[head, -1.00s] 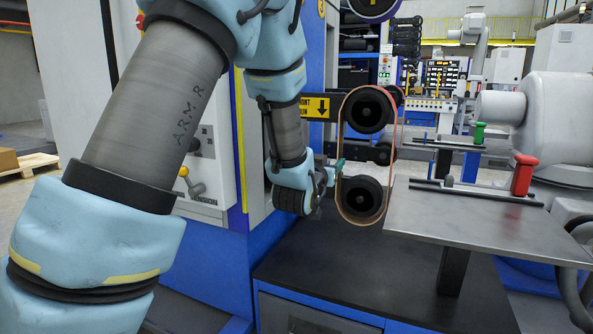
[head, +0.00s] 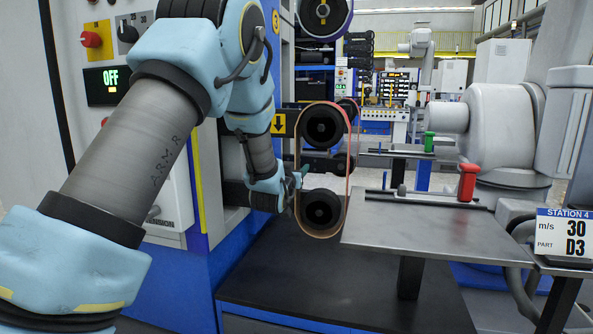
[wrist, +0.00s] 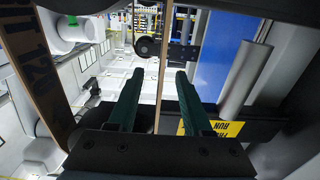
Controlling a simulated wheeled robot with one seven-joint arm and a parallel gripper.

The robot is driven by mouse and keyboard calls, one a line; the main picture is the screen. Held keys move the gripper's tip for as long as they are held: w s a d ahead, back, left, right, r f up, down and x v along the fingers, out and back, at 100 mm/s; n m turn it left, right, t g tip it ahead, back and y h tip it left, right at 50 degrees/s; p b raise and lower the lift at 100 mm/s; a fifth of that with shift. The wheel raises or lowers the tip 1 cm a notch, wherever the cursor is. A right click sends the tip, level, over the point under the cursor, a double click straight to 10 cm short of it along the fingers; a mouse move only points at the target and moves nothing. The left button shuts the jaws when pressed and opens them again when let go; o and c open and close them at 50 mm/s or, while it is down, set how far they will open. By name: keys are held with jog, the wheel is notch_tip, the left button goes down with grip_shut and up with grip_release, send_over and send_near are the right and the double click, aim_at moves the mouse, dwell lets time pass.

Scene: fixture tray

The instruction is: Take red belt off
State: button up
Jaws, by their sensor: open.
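The belt (head: 347,160) is a loop around an upper black wheel (head: 322,126) and a lower black wheel (head: 321,207). Its right run looks pinkish red and its left run tan. My gripper (head: 300,176) is at the belt's left run, between the two wheels. In the wrist view, my gripper's (wrist: 159,80) dark green fingers are apart. A thin tan strip (wrist: 163,62), seemingly the belt edge-on, passes between them, with gaps on both sides. Whether the fingers touch it in depth is hard to tell.
A steel table (head: 430,228) stands right of the wheels, with a red-handled part (head: 467,182) on it. A sign (head: 563,237) reads "STATION 4, 30, D3". A panel display (head: 103,86) reads "OFF". A wide brown band (wrist: 32,75) marked "120" crosses the wrist view's left side.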

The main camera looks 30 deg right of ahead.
jog(key=shift+w+d, duration=0.1)
jog(key=shift+c, duration=0.5)
jog(key=c, duration=0.7)
dwell(0.4)
jog(key=shift+r, duration=0.15)
dwell(0.3)
jog(key=shift+r, duration=0.3)
dwell(0.3)
jog(key=b+v, duration=0.3)
jog(key=v, duration=1)
jog(key=shift+b, duration=0.3)
dwell(0.8)
